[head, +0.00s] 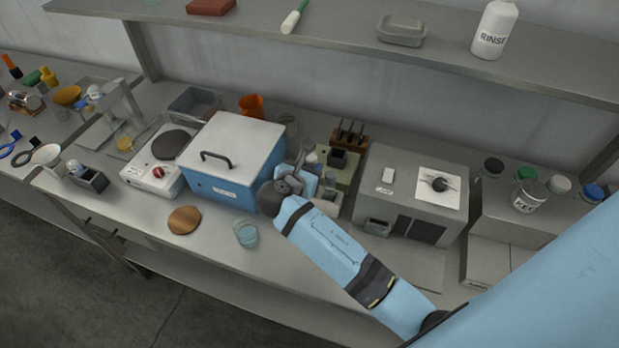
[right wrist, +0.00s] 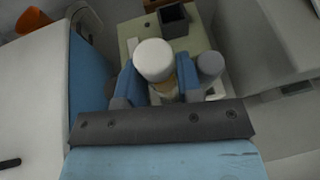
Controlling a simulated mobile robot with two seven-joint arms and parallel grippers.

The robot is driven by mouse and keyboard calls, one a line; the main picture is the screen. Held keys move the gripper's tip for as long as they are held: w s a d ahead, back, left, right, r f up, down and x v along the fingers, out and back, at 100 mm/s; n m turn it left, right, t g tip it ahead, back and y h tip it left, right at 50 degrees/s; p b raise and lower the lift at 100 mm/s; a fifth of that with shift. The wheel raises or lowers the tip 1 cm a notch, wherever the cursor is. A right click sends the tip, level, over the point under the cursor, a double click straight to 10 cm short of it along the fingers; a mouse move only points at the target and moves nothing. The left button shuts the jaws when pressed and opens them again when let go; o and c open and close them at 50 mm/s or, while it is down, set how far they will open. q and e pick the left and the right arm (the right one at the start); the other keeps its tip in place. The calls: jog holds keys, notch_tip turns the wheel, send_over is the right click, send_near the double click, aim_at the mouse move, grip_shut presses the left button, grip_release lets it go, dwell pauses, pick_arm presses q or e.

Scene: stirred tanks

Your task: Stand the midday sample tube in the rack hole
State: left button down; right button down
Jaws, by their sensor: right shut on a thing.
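My right gripper (head: 306,178) is between the blue box and the grey instrument. In the right wrist view its blue fingers (right wrist: 160,84) are shut on a tube with a white cap (right wrist: 153,60), seen from above. The tube's lower end is hidden. A second tube with a grey cap (right wrist: 210,65) stands just right of the fingers. A pale block (right wrist: 216,90) shows partly below it and may be the rack; its holes are hidden. In the head view this block (head: 328,205) sits by the gripper, partly covered by my arm. My left gripper is not in view.
A blue box with a white lid (head: 234,150) stands close left of the gripper, and a grey instrument (head: 412,190) close right. A greenish device with a dark square well (right wrist: 173,20) is just behind. A glass beaker (head: 246,234) and a brown disc (head: 184,220) lie in front.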

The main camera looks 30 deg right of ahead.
jog(key=shift+f, duration=2.05)
jog(key=shift+f, duration=0.1)
jog(key=c, duration=1.1)
grip_release()
jog(key=shift+o, duration=0.2)
